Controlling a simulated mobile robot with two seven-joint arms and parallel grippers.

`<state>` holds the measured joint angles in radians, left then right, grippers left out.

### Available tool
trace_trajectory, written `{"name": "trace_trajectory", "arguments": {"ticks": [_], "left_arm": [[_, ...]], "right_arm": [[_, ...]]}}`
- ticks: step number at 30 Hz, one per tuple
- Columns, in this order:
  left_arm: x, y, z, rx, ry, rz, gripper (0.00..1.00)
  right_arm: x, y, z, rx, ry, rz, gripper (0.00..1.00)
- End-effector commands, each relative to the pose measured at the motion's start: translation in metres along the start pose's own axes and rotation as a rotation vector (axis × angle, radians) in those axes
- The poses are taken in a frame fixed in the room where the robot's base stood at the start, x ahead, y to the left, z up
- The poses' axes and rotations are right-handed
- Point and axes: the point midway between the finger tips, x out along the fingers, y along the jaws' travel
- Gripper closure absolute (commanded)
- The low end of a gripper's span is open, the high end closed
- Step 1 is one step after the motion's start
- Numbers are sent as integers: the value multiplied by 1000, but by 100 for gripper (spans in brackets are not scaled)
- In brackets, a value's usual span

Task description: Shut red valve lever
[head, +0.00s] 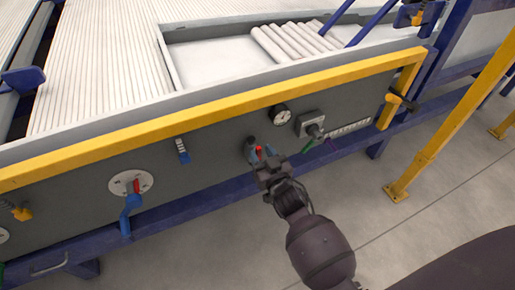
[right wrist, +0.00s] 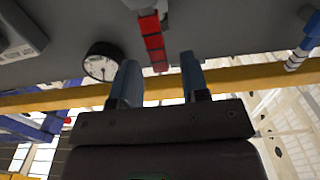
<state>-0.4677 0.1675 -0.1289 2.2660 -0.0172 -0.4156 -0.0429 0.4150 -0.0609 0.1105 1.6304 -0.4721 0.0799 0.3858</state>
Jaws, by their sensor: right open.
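The red valve lever (head: 259,149) sticks out from a dark valve fitting (head: 250,142) on the grey side panel. In the right wrist view the lever (right wrist: 152,40) is a red bar with dark bands, its free end lying between my fingertips. My right gripper (head: 263,154) is open in front of it and hides part of the lever in the head view. In the right wrist view a gap shows on both sides of the lever between my blue fingers (right wrist: 160,66). My left gripper is not in view.
A round gauge (head: 281,115) and a grey switch box (head: 310,123) sit right of the lever. A yellow rail (head: 220,104) runs above it.

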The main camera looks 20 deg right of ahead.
Motion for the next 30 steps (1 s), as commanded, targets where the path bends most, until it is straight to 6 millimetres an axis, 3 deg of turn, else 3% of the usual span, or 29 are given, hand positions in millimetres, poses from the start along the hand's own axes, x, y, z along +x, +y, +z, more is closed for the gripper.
{"name": "trace_trajectory", "arguments": {"ticks": [7,18,26,30], "left_arm": [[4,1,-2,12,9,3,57],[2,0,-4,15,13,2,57],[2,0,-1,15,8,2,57],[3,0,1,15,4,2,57]], "right_arm": [[20,0,2,0,-2,0,58],[24,0,0,0,0,1,58],[23,0,0,0,0,0,98],[23,0,0,0,0,0,100]]}}
